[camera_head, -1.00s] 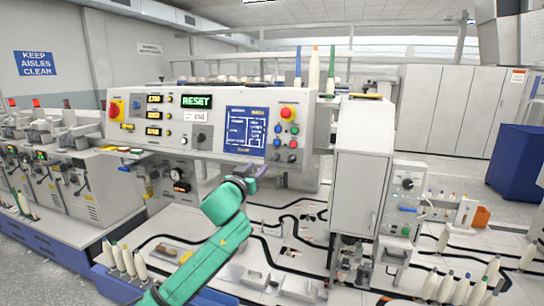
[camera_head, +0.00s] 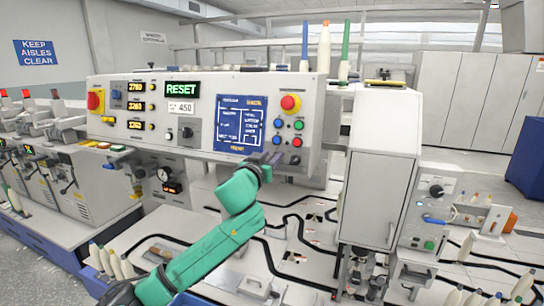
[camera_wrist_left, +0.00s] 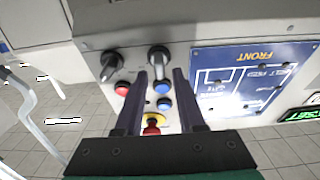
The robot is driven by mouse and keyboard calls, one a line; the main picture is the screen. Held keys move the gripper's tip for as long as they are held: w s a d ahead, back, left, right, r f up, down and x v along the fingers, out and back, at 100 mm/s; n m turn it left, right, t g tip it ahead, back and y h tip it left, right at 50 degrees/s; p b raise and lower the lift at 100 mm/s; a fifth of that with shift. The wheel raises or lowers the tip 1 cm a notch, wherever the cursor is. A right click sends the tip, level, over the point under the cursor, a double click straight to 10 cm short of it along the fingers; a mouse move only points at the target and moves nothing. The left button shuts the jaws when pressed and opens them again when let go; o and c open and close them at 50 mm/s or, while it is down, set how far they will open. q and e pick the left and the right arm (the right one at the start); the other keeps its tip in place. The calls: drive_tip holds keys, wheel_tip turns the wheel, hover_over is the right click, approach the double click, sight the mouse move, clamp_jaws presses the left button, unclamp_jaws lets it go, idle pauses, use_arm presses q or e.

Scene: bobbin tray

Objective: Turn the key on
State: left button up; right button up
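The grey control panel (camera_head: 215,88) fills the middle of the head view. Two dark-handled rotary switches sit low on it in the wrist view, one at the left (camera_wrist_left: 110,66) and one at the centre (camera_wrist_left: 159,62); I cannot tell for sure which is the key. My left gripper (camera_head: 272,160) is at the panel's lower right edge. In the wrist view its two purple fingers (camera_wrist_left: 160,78) are open and empty. The centre switch lies just beyond and between the fingertips; contact cannot be told. My right gripper is not in view.
A red emergency stop (camera_head: 291,103) and several coloured buttons sit close to the switches. A blue display board (camera_head: 241,124) is beside them. A grey cabinet (camera_head: 378,180) stands to the right, and a track table with bobbins lies below.

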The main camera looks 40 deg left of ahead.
use_arm(q)
clamp_jaws()
drive_tip(key=shift+m+p, duration=0.3)
drive_tip(key=shift+m, duration=0.1)
drive_tip(key=m+h+p, duration=0.1)
drive_tip(key=m, duration=0.2)
drive_tip(key=shift+r+p, duration=0.1)
drive_tip(key=shift+p, duration=0.3)
drive_tip(key=m+h+p, duration=0.1)
drive_tip(key=m+p, duration=0.1)
drive_tip(key=m, duration=0.1)
drive_tip(key=shift+d, duration=0.15)
drive_tip(key=m+h+p, duration=0.1)
drive_tip(key=m+p, duration=0.3)
drive_tip(key=m, duration=0.1)
drive_tip(key=shift+d, duration=0.1)
drive_tip(key=shift+f+m+g+h+p, duration=0.2)
drive_tip(key=shift+m+g+h+p, duration=0.15)
drive_tip(key=shift+m+p, duration=0.7)
